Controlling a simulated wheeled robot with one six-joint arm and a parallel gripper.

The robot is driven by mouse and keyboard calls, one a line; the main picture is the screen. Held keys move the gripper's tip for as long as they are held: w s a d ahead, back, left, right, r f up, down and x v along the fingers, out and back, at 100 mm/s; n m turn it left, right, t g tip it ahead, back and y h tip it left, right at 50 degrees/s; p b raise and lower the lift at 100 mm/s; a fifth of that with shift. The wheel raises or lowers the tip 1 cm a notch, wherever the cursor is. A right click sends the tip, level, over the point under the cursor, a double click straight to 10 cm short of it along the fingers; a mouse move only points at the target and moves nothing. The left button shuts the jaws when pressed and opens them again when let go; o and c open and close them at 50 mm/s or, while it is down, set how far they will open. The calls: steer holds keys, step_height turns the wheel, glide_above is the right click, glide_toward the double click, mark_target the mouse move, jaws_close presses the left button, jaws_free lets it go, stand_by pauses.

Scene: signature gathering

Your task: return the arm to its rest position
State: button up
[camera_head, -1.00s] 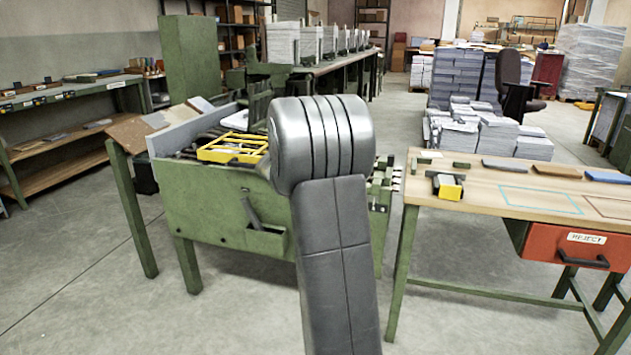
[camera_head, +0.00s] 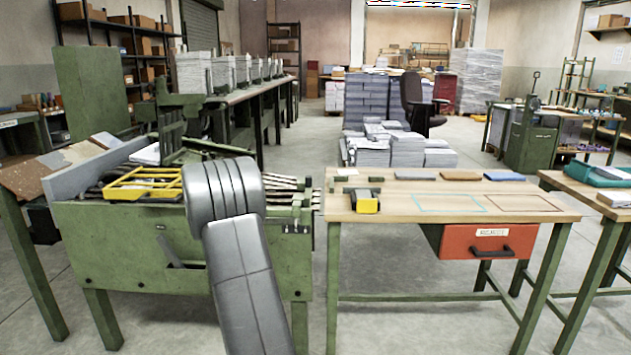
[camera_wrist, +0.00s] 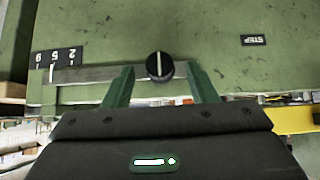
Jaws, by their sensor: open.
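My grey arm (camera_head: 245,270) rises in the lower middle of the head view and leans left, in front of a green machine (camera_head: 120,255). My gripper is hidden in the head view. In the wrist view my gripper (camera_wrist: 160,82) has two green fingers set wide apart with nothing between them. Behind the fingers is a green panel (camera_wrist: 205,30) with a black knob (camera_wrist: 159,65) on a slotted bar and a number scale (camera_wrist: 60,57) at its left. I cannot tell how far the fingers are from the knob.
The machine carries a yellow rack (camera_head: 145,184). To its right stands a wooden workbench (camera_head: 400,205) with a yellow and black tool (camera_head: 366,201) and a red reject drawer (camera_head: 480,243). Paper stacks (camera_head: 390,145) stand behind it. Grey floor (camera_head: 405,325) shows below the bench.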

steer(key=shift+x, duration=1.15)
steer(key=p+v, duration=0.2)
steer(key=v, duration=1.2)
steer(key=w+f+m+y+p, duration=0.1)
steer(key=w+f+y+p, duration=0.1)
steer(key=w+f, duration=0.7)
steer(key=shift+w+d+f+p, duration=0.25)
steer(key=shift+w+d+p, duration=0.15)
steer(key=shift+w, duration=0.05)
steer(key=m+y+p, duration=0.1)
steer(key=y+p, duration=0.1)
steer(key=p, duration=0.8)
steer(key=shift+w+d, duration=0.1)
steer(key=shift+d, duration=0.05)
steer(key=shift+f+m+y+p, duration=0.1)
steer(key=shift+m+y+p, duration=0.25)
steer(key=shift+p, duration=0.85)
